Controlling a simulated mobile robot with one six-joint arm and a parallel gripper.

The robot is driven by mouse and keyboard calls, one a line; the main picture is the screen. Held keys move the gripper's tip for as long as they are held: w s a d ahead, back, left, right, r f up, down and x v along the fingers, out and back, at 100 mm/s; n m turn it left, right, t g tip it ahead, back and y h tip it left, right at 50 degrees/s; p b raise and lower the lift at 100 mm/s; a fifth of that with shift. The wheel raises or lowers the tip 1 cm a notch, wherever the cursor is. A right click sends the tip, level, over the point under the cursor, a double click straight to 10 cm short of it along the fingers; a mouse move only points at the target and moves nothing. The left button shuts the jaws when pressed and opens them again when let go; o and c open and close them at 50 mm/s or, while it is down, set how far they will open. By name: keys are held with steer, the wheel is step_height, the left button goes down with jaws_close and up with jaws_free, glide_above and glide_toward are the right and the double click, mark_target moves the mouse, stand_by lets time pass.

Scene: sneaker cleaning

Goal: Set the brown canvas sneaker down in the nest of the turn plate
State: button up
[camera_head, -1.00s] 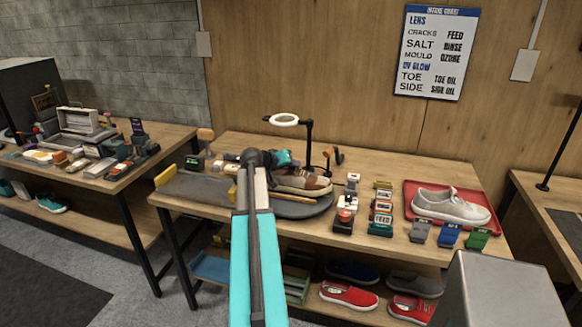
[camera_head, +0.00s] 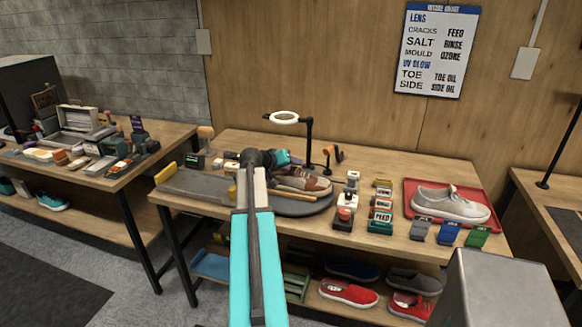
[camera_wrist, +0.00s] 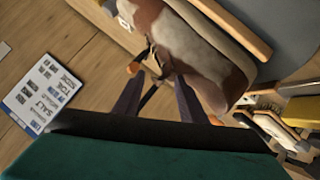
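The brown and white canvas sneaker (camera_head: 306,184) rests on the dark round turn plate (camera_head: 305,208) at the middle of the table. Whether it is fully seated in the nest cannot be told, as my arm and gripper hide its left part. My gripper (camera_head: 285,160) is at the sneaker's upper left side. In the wrist view the sneaker (camera_wrist: 205,45) lies just beyond my fingers (camera_wrist: 158,85). The fingers stand apart with a gap between them, the right one overlapping the sneaker in the picture. Contact cannot be told.
A ring lamp (camera_head: 285,117) on a black stand rises behind the plate. Small bottles and labelled blocks (camera_head: 381,210) stand to the right. A red tray (camera_head: 413,190) holds a pale sneaker (camera_head: 449,204). A wooden bar (camera_head: 291,192) lies along the sneaker's near side.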

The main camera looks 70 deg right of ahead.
steer(key=b+v, duration=0.2)
steer(key=v, duration=0.9)
steer(key=shift+a+r, duration=0.2)
steer(key=shift+a, duration=0.05)
steer(key=shift+f, duration=0.1)
